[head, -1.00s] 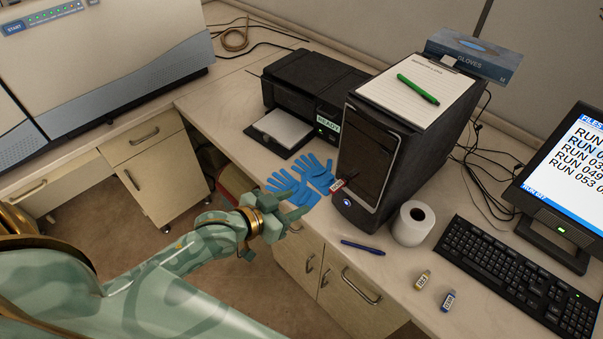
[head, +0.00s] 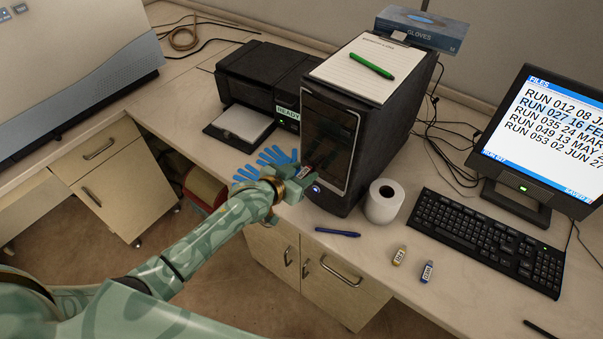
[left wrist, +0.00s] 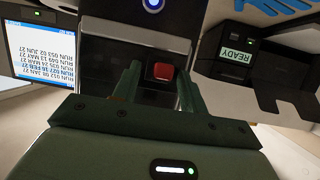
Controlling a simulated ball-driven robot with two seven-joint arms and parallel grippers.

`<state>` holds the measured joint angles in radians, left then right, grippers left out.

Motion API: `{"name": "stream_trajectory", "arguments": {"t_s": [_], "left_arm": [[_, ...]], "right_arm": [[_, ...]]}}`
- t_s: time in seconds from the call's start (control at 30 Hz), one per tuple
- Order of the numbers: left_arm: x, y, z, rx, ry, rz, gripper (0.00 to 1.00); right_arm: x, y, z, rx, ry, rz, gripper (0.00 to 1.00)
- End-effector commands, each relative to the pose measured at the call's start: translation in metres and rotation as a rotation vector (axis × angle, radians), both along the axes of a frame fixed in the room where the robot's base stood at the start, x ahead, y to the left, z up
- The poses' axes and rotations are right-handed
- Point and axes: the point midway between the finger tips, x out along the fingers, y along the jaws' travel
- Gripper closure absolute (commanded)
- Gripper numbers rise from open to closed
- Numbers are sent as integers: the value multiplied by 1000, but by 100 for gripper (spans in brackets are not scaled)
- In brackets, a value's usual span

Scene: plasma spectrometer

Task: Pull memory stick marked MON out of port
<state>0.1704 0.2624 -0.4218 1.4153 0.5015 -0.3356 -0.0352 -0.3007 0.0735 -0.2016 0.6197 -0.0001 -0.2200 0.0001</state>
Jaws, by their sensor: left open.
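A small red memory stick (left wrist: 163,72) sits in a front port of the black computer tower (head: 327,142). In the head view the stick (head: 306,171) shows only in part, right at my left gripper's tips; its marking cannot be read. My left gripper (head: 297,180) is at the front of the tower, over the desk edge. In the left wrist view, turned upside down, the fingers of my left gripper (left wrist: 157,78) are open, one on each side of the red stick. I cannot tell whether they touch it. My right gripper is not in view.
Blue gloves (head: 272,158) lie near my left gripper, before the printer (head: 265,78). The keyboard (head: 485,240) is at right.

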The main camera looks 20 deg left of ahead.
Motion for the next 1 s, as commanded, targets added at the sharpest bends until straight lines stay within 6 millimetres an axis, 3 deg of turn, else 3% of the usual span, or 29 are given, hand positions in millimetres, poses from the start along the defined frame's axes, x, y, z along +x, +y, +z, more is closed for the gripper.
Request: {"name": "stream_trajectory", "arguments": {"t_s": [0.23,0.4,1.0], "left_arm": [[1,0,0,0,0,0,57],[1,0,0,-1,0,0,100],[-15,7,1,0,1,0,100]], "right_arm": [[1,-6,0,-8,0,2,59],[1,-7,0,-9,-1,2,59],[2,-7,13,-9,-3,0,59]]}}
